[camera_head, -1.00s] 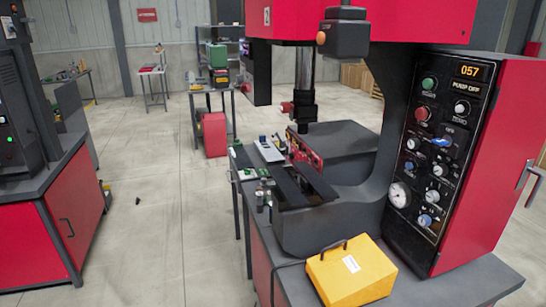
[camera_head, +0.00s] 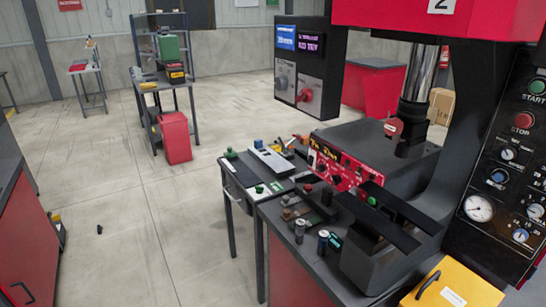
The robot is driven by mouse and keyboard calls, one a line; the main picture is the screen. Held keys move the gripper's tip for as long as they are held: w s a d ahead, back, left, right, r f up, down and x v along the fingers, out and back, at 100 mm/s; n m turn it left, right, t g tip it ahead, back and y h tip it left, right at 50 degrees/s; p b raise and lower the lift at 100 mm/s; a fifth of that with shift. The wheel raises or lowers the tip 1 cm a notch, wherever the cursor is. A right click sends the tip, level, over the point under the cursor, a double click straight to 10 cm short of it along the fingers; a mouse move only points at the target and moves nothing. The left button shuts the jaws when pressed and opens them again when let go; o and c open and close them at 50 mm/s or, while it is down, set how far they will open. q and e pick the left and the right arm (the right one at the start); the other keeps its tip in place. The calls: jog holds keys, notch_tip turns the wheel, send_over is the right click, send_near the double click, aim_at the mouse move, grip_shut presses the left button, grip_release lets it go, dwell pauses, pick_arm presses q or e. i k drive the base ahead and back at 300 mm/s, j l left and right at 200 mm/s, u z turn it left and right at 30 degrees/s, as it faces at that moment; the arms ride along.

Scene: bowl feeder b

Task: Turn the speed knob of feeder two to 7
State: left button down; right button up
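No label reading feeder two is legible, so I cannot tell which control is its speed knob. A red control panel (camera_head: 335,166) with several small dark knobs and a green button stands on the work table at the press; its scale marks are too small to read. Behind it, a dark box (camera_head: 297,108) carries two lit displays, with a grey rotary knob (camera_head: 282,80) on the left and a red one (camera_head: 304,95) on the right. The press head bears a plate (camera_head: 441,5) marked 2. Neither of my grippers is in view.
The press control panel (camera_head: 495,210) with START and STOP buttons and a gauge is at right. A yellow box (camera_head: 457,285) sits at the lower right. Dark bars (camera_head: 378,222) jut out beside the red panel. The floor (camera_head: 180,220) left of the work table is mostly clear.

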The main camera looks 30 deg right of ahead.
aim_at(320, 168)
jog(key=i+j, duration=0.1)
jog(key=i, duration=1.7)
jog(key=i+j+z, duration=0.1)
jog(key=i+z, duration=0.25)
jog(key=z, duration=0.15)
jog(key=i+j+z, duration=0.2)
jog(key=i+z, duration=0.15)
jog(key=z, duration=0.15)
jog(key=i+j+z, duration=0.3)
jog(key=z, duration=0.2)
